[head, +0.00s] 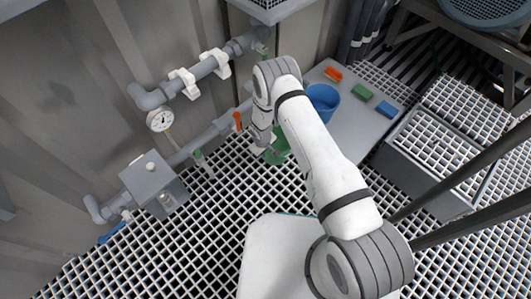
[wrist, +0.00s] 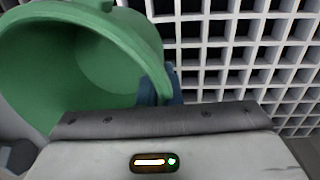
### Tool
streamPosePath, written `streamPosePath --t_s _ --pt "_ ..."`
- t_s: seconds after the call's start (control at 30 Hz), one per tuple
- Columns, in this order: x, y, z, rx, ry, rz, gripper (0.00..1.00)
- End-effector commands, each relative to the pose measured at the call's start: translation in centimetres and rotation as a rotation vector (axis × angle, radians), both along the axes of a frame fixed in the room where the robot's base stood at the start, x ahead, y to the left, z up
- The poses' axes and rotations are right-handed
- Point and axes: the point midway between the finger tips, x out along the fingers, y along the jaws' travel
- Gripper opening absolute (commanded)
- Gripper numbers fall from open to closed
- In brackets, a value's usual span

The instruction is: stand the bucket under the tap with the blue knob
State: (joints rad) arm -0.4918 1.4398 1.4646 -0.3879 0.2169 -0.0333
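A green bucket (head: 279,154) is partly hidden behind my arm in the head view, over the grating beside the grey plate. In the wrist view the green bucket (wrist: 110,60) fills the upper left, its open mouth facing the camera. My gripper (wrist: 160,88) has its dark fingers on either side of the bucket's rim, pinching the wall. In the head view my gripper (head: 268,148) points down at the bucket. I cannot tell whether the bucket touches the grating. A blue handle (head: 112,232) sits on the pipework at the lower left, below a grey box.
A blue bucket (head: 323,101) stands on the grey plate (head: 345,125), near orange (head: 333,73), green (head: 362,92) and blue (head: 384,109) blocks. Along the wall pipe are an orange handle (head: 238,121), a green handle (head: 198,155) and a gauge (head: 160,120). The grating at lower left is clear.

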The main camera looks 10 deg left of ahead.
Motion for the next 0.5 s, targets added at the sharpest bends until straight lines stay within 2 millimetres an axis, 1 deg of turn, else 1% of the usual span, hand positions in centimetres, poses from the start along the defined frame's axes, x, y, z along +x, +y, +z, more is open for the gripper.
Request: streamPosePath --t_s 0.07,0.1,0.33,0.5 --pt "0.01 0.04 -0.4 0.001 -0.001 0.001 0.0" --pt "-0.02 0.03 -0.23 0.0 0.0 0.001 0.08" --pt "-0.04 0.06 -0.22 0.0 0.0 0.001 0.27" --pt "-0.05 0.08 -0.22 0.0 0.0 0.002 0.27"
